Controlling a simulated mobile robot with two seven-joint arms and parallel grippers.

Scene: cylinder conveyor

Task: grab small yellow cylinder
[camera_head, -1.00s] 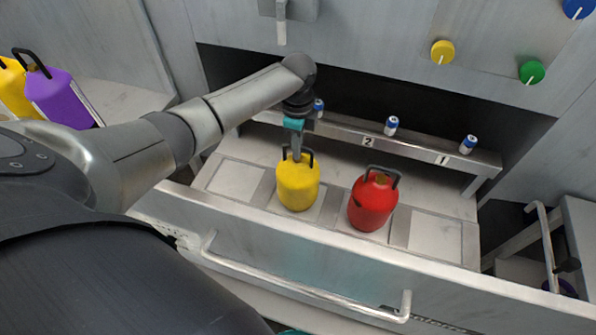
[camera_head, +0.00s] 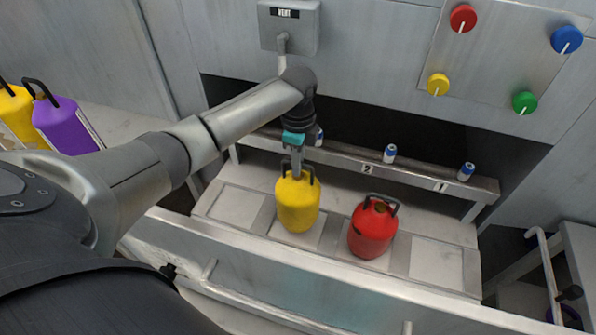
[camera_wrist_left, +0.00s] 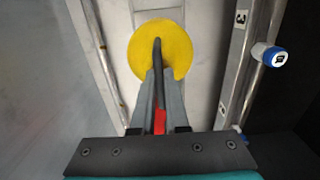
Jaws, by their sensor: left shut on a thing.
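A yellow cylinder (camera_head: 298,205) with a black loop handle stands upright in the shallow drawer, left of a red cylinder (camera_head: 371,232). My left gripper (camera_head: 297,170) is directly above it, pointing down, shut on its black handle. In the left wrist view, the fingers (camera_wrist_left: 158,105) close around the handle over the round yellow top (camera_wrist_left: 178,42). I cannot tell whether its base touches the drawer floor. Another yellow cylinder (camera_head: 14,112) is partly cut off at the left edge, beside a purple one (camera_head: 66,125). My right gripper is not in view.
The drawer front (camera_head: 262,262) lies close on the near side. Behind is a numbered rail (camera_head: 420,176) with small blue-and-white canisters (camera_head: 390,153). A wall panel with coloured knobs (camera_head: 525,103) and a vent box (camera_head: 290,27) stand above.

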